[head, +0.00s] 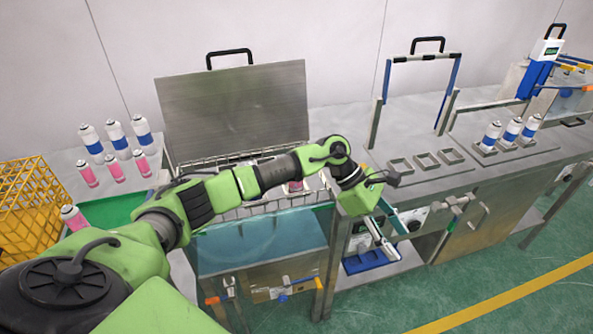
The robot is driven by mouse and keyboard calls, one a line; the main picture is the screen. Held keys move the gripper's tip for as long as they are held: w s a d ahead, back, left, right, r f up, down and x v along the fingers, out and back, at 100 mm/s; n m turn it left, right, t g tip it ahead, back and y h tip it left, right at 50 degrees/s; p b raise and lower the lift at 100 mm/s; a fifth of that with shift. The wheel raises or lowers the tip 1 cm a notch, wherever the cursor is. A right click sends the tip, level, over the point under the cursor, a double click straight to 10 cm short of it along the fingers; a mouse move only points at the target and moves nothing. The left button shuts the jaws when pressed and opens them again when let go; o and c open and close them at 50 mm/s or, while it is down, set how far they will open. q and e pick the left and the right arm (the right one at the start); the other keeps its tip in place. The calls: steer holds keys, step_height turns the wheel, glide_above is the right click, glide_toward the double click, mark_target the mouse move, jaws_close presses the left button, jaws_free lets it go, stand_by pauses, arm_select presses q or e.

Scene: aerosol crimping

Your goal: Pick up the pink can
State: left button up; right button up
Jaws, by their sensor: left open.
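Three pink cans (115,168) with white tops stand in a row on the table at the left. Another pink can (73,217) stands nearer, by the green tray, partly hidden by my left arm. One more pink can (295,187) shows in the rack of the water tank, partly hidden by my arm. My left gripper (387,236) is far right of the row of pink cans, in front of the middle bench. It is open, and I see no can in it. My right gripper is not in view.
Three blue-banded cans (116,136) stand behind the pink row, and more stand on the right bench (511,130). A yellow crate (28,205) is at far left. The tank's metal lid (235,108) is raised. Three empty square holders (426,160) are on the middle bench.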

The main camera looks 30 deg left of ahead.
arm_select(q)
steer(key=a+r+m+t+y+p, duration=0.1)
steer(key=a+r+m+y, duration=0.25)
steer(key=a+r, duration=0.4)
steer(key=w+a+r+m+t+y+p, duration=0.15)
steer(key=a+r+y, duration=0.3)
steer(key=a, duration=0.55)
steer(key=a+r+m+y+p, duration=0.1)
steer(key=a+r+m+y, duration=0.2)
steer(key=a+r+y, duration=0.35)
steer(key=shift+h, duration=0.85)
steer(key=p+x, duration=0.1)
steer(key=x, duration=0.4)
steer(key=a+p+x, duration=0.1)
steer(key=p+x, duration=0.1)
steer(key=x, duration=0.3)
steer(key=s+p+x, duration=0.1)
steer(key=p+x, duration=0.1)
steer(key=x, duration=0.3)
steer(key=shift+w+a+r, duration=0.1)
steer(key=shift+a, duration=0.1)
steer(key=shift+w+a+f, duration=0.1)
steer(key=shift+f, duration=0.25)
jaws_close()
